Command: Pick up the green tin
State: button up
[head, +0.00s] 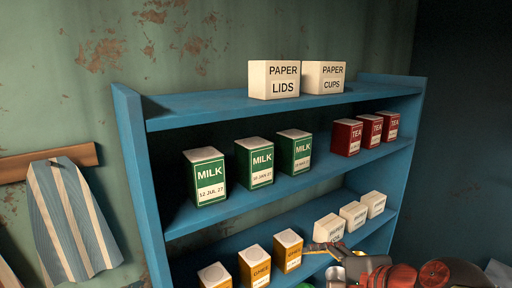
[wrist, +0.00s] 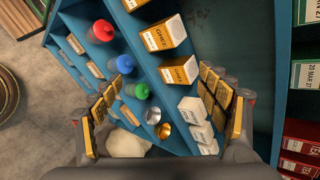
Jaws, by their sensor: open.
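Three green milk tins stand upright on the middle shelf in the head view: the left one (head: 204,178), the middle one (head: 254,163) and the right one (head: 294,153). They stand apart in a row. Their labels carry dates; the left reads 12 JUL 27. In the wrist view, part of a green tin (wrist: 307,74) shows at the right edge, outside my fingers. My gripper (wrist: 165,72) is open and empty, with its yellow-padded fingers spread wide in front of the lower shelves. In the head view, my gripper (head: 330,249) is partly visible at the lower right, below the tins.
Red tea tins (head: 347,137) stand right of the green tins. Orange ghee tins (head: 254,268) and white boxes (head: 329,229) fill the shelf below. Paper boxes (head: 274,80) sit on top. Blue boards (head: 275,103) edge the shelves. Coloured-lid containers (wrist: 102,31) stand lower down.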

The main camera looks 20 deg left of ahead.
aim_at(260, 144)
jog(key=w+a+r+m+y+p, duration=0.1)
jog(key=w+a+r+m+p, duration=0.2)
jog(key=r, duration=0.5)
jog(key=w+a+r+m+t+y+p, duration=0.1)
jog(key=w+a+r+m+p, duration=0.3)
jog(key=r, duration=0.4)
jog(key=w+a+r+m+y+p, duration=0.1)
jog(key=w+a+r+m+p, duration=0.2)
jog(key=a+r+m+p, duration=0.2)
jog(key=shift+w+r+m+t+y+p, duration=0.1)
jog(key=shift+r+m+t+y+p, duration=0.05)
jog(key=shift+r+p, duration=0.5)
jog(key=shift+w+r+m+t+y+p, duration=0.15)
jog(key=shift+r+p, duration=0.3)
jog(key=shift+r, duration=0.35)
jog(key=shift+w+a+r, duration=0.1)
jog(key=shift+w, duration=0.05)
jog(key=shift+w+a+m, duration=0.2)
jog(key=shift+a+m, duration=0.05)
jog(key=shift+m, duration=0.05)
jog(key=p+x, duration=0.1)
jog(key=x, duration=0.6)
jog(key=shift+a, duration=0.1)
jog(key=shift+c, duration=0.5)
jog(key=c, duration=1.5)
jog(key=shift+c, duration=0.4)
jog(key=shift+r, duration=0.2)
